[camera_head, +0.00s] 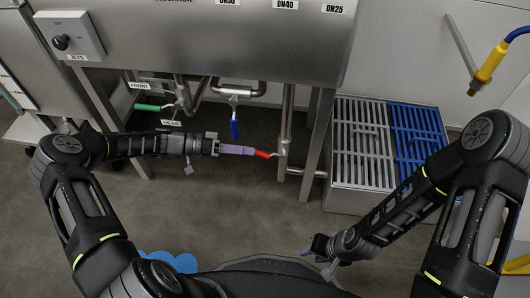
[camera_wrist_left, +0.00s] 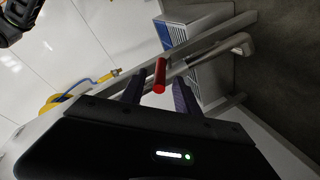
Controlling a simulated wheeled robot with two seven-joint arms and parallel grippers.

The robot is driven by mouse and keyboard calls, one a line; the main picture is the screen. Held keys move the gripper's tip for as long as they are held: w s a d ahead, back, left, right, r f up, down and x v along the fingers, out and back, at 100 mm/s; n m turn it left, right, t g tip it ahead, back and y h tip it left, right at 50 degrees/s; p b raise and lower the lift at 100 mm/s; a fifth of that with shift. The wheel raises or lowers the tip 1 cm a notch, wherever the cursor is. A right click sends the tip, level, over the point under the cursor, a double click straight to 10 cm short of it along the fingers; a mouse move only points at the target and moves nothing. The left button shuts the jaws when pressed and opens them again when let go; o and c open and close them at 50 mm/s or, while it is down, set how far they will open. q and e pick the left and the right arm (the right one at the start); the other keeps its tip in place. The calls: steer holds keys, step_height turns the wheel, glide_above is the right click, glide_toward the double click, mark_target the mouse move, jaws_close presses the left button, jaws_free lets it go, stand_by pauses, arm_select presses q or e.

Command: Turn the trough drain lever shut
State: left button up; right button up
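A red lever handle (camera_head: 263,155) sits on a valve by the vertical pipe under the steel tank; it points left toward my left gripper. In the left wrist view the red handle (camera_wrist_left: 160,75) lies between the fingertips, with gaps on both sides. My left gripper (camera_head: 240,150) has purple fingers and is open; the wrist view also shows its fingers (camera_wrist_left: 158,95) apart. A blue lever (camera_head: 234,129) hangs down and a green lever (camera_head: 147,107) lies sideways. No label naming the trough drain is readable. My right gripper (camera_head: 318,246) is low at the centre right, apart from the levers; its opening is unclear.
The steel tank (camera_head: 200,40) with DN labels stands above. A switch box (camera_head: 68,36) is at upper left. A floor drain with grey grating (camera_head: 362,145) and blue grating (camera_head: 415,140) is at right. Table legs and pipes flank the levers. Floor in front is mostly clear.

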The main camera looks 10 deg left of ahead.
arm_select(q)
steer(key=b+x, duration=0.1)
steer(key=x, duration=0.5)
steer(key=shift+d+f, duration=0.1)
steer(key=shift+d, duration=0.25)
steer(key=shift+c, duration=0.5)
jaws_close()
steer(key=shift+d, duration=0.1)
stand_by(0.5)
